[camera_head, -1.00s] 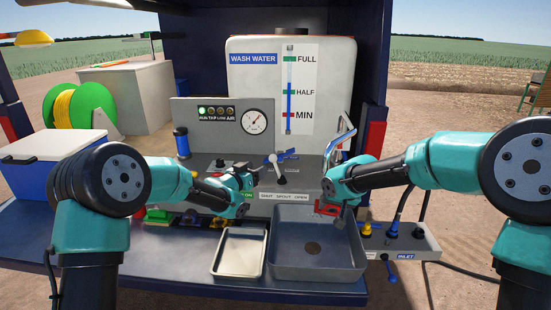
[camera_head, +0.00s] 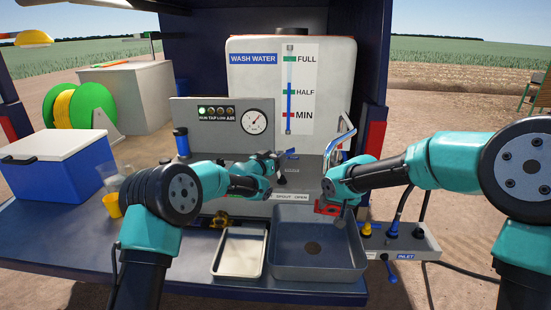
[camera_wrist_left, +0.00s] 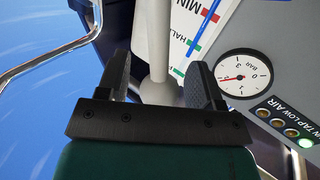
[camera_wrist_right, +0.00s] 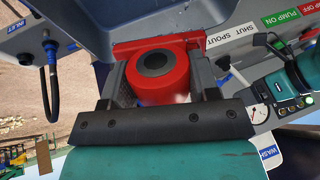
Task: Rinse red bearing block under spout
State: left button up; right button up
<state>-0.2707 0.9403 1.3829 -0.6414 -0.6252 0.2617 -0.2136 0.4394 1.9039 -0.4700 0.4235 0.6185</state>
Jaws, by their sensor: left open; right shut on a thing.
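The red bearing block (camera_head: 326,208) is held by my right gripper (camera_head: 338,203) above the back right of the grey basin (camera_head: 350,268). The right wrist view shows the block (camera_wrist_right: 160,82) between both fingers, its round dark bore facing the camera. My left gripper (camera_head: 281,160) is open at the spout lever on the panel. In the left wrist view the pale lever (camera_wrist_left: 155,45) and its round knob lie between the spread fingers; contact cannot be told.
A shallow metal tray (camera_head: 257,254) stands left of the basin. A yellow cup (camera_head: 113,205) and a blue cooler (camera_head: 62,170) are further left. The pressure gauge (camera_head: 254,121) and the wash water tank (camera_head: 260,83) are behind. An inlet fitting (camera_head: 405,240) sits right of the basin.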

pick_arm(q)
jog(key=shift+w+d, duration=0.15)
jog(key=shift+c, duration=0.3)
grip_shut()
dwell(0.3)
